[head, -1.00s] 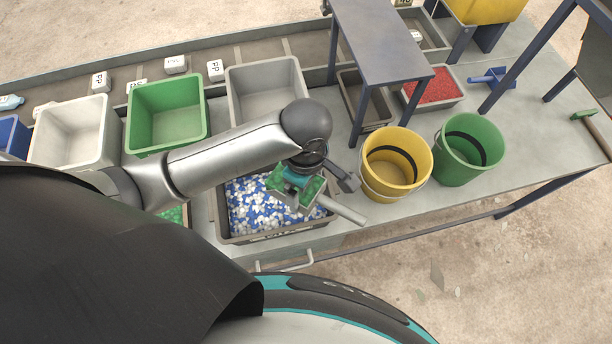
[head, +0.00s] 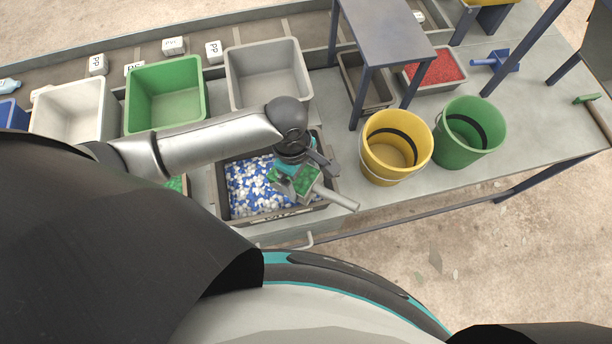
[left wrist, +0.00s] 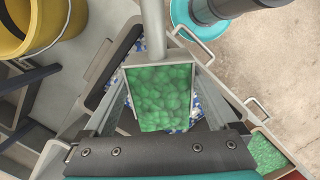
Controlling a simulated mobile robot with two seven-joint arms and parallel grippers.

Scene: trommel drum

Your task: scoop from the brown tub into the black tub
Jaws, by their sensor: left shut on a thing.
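My left gripper (head: 302,178) is shut on a grey scoop (head: 338,200), whose handle points to the lower right. Green flakes fill the scoop pan, which also shows in the left wrist view (left wrist: 160,68). The scoop is over the right part of a dark brownish tub (head: 223,200) holding blue and white flakes. A tub with green flakes (head: 176,184) is mostly hidden behind my arm. An empty dark tub (head: 378,97) stands under the blue-grey stand. I cannot tell for sure which tub is brown or black. My right gripper is not in view.
A yellow bucket (head: 396,150) and a green bucket (head: 470,135) stand right of the scoop. The blue-grey stand (head: 385,35) rises behind. Green (head: 165,95) and grey (head: 268,75) bins line the back. A tray of red flakes (head: 437,68) is behind the buckets.

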